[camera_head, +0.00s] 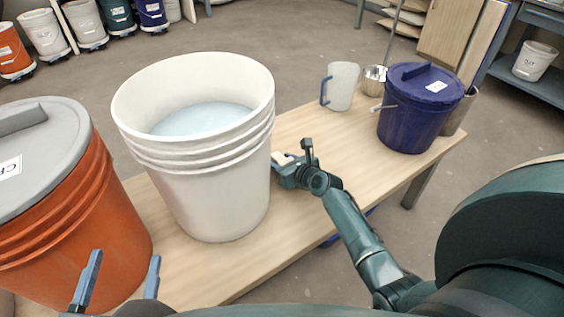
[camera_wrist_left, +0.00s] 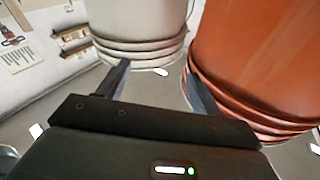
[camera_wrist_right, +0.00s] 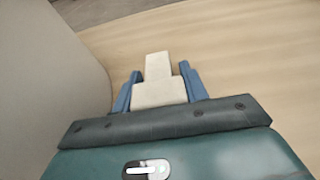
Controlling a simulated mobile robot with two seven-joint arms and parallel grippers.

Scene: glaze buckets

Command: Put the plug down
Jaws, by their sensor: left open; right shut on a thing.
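The plug (camera_wrist_right: 158,88) is a pale cream stepped block with a narrower end pointing away. My right gripper (camera_wrist_right: 160,75) is shut on it, with a blue finger on each side. In the head view the plug (camera_head: 284,158) shows as a small pale piece beside the white bucket, low over the wooden bench; I cannot tell whether it touches the wood. My right gripper (camera_head: 291,168) is partly hidden by its own wrist there. My left gripper (camera_head: 122,262) is open and empty, in front of the orange bucket. It also shows open in the left wrist view (camera_wrist_left: 156,78).
A white bucket (camera_head: 215,190) with pale liquid stands left of the plug, close to it. An orange bucket (camera_head: 85,230) with grey lid is further left. A clear jug (camera_head: 342,85), metal cup (camera_head: 374,80) and blue lidded bucket (camera_head: 412,125) stand right. Bench wood (camera_head: 325,130) between is clear.

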